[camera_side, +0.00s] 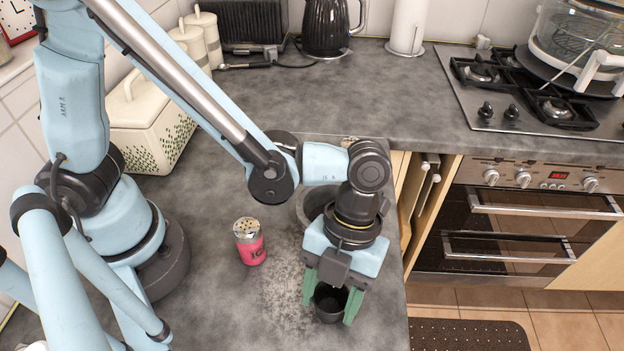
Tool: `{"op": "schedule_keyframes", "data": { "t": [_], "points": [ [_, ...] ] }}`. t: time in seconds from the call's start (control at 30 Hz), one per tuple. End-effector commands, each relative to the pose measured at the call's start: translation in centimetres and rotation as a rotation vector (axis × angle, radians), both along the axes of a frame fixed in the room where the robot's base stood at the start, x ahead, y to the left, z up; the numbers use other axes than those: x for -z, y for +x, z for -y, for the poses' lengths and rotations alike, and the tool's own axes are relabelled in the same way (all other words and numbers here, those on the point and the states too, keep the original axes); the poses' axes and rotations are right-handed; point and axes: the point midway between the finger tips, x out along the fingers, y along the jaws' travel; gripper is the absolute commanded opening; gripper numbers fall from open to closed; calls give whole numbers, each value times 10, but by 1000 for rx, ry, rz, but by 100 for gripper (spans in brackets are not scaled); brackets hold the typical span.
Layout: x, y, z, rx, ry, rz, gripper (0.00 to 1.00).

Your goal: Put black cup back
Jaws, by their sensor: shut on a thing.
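The black cup (330,304) is in the lower middle of the side view, near the counter's right edge. My gripper (333,308) is over it, with its green fingers on the cup's left and right sides, shut on it. The cup looks upright, with its dark opening facing up. I cannot tell whether its base touches the counter.
A pink can (250,243) stands left of my gripper. A dark round basin or bowl (312,204) sits behind the gripper, partly hidden. A cream patterned box (147,128) stands at the back left. The counter's edge drops off at right, beside the oven (515,232).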

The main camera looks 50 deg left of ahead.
Motion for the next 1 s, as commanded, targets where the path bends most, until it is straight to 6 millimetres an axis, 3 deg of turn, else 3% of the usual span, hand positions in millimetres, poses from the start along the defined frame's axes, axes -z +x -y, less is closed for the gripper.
{"op": "schedule_keyframes", "data": {
  "t": [0.1, 0.13, 0.3, 0.67, 1.0],
  "points": [
    [3, 0, 0, 0, 0, 0, 20],
    [3, 0, 0, 0, 0, 0, 56],
    [3, 0, 0, 0, 0, 0, 79],
    [-1, 0, 0, 0, 0, 0, 79],
    [-42, 16, -7, -2, 0, 0, 79]
  ]
}}
